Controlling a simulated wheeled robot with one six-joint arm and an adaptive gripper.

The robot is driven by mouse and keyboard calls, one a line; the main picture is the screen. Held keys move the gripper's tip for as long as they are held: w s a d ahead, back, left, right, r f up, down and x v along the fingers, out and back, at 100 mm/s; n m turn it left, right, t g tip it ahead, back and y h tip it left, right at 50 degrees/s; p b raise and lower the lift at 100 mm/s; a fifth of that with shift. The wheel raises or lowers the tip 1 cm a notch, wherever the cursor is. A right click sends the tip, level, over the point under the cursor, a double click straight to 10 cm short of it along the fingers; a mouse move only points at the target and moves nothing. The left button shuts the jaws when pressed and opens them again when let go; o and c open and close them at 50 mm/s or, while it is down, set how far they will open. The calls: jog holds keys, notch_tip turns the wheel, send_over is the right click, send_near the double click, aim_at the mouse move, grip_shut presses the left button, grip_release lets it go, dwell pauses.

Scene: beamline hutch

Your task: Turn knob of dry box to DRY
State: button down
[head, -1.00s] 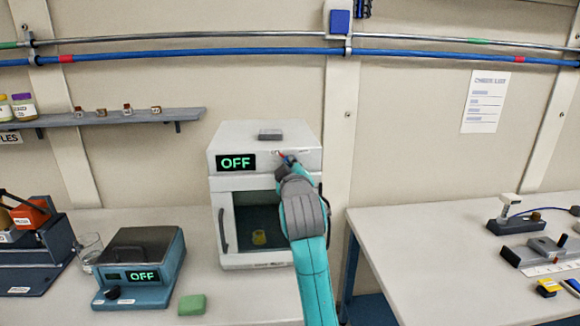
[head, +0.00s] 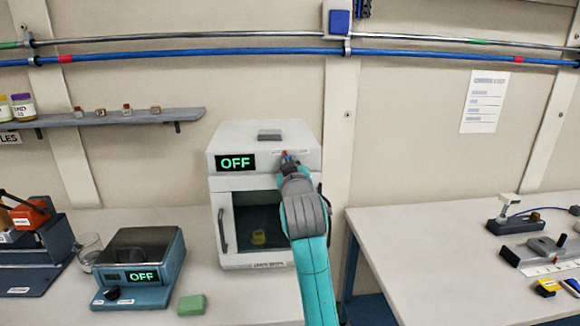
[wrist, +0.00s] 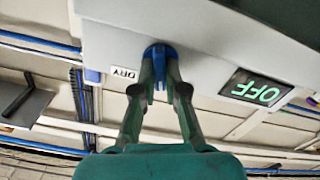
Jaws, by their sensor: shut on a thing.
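The dry box (head: 228,138) is a white cabinet on the bench, with a glass door below and a display (head: 236,162) reading OFF in green. Its blue knob (wrist: 160,52) sits on the front panel, between a DRY label (wrist: 124,73) and the OFF display in the wrist view. My gripper (wrist: 159,80) has both fingers shut on the knob. In the head view my gripper (head: 289,165) reaches the upper right of the box front and mostly hides the knob. A small yellow item (head: 258,237) sits inside behind the glass.
A blue-grey device (head: 140,262), also reading OFF, stands left of the box, with a green block (head: 192,305) in front and a glass beaker (head: 89,248) beside it. A second bench (head: 430,250) with several instruments is at the right, across a gap.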

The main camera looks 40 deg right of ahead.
jog(key=m, duration=1.2)
jog(key=shift+s+d+m, duration=0.15)
jog(key=shift+d+m, duration=0.05)
jog(key=shift+m, duration=0.1)
jog(key=shift+f, duration=0.1)
dwell(0.3)
jog(key=c, duration=1.2)
grip_release()
jog(key=v, duration=1.2)
